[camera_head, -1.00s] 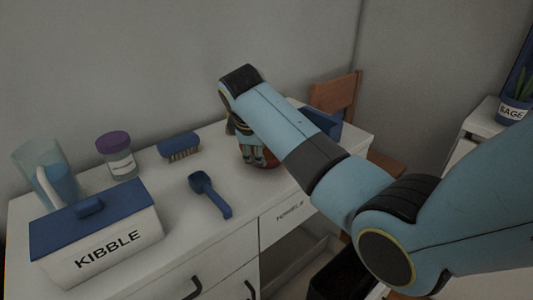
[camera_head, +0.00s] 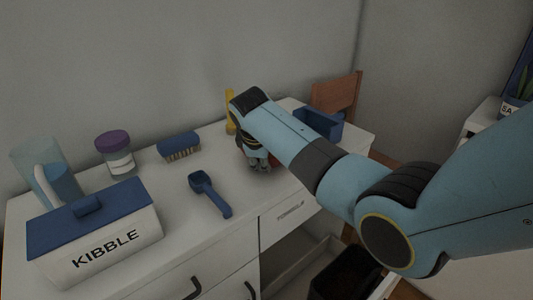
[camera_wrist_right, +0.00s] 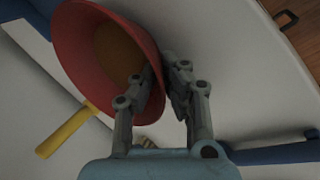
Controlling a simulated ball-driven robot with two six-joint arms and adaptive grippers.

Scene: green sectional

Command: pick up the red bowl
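The red bowl (camera_wrist_right: 72,42) shows large in the right wrist view, with a brownish inside. In the head view only a sliver of its red side (camera_head: 274,160) shows behind my right gripper (camera_head: 257,163); the rest is hidden. My right gripper (camera_wrist_right: 162,72) straddles the bowl's wall, one finger over the inside and one outside. The fingers are drawn close together and look shut on the wall near the rim. The bowl appears to be at the countertop. My left gripper is in neither view.
On the white counter (camera_head: 160,215) are a KIBBLE box (camera_head: 100,245), a blue scoop (camera_head: 207,192), a brush (camera_head: 179,147), a purple-lidded jar (camera_head: 115,153) and a clear pitcher (camera_head: 40,165). A yellow item (camera_head: 230,108) and a blue bin (camera_head: 322,124) stand near the gripper. A drawer below is open.

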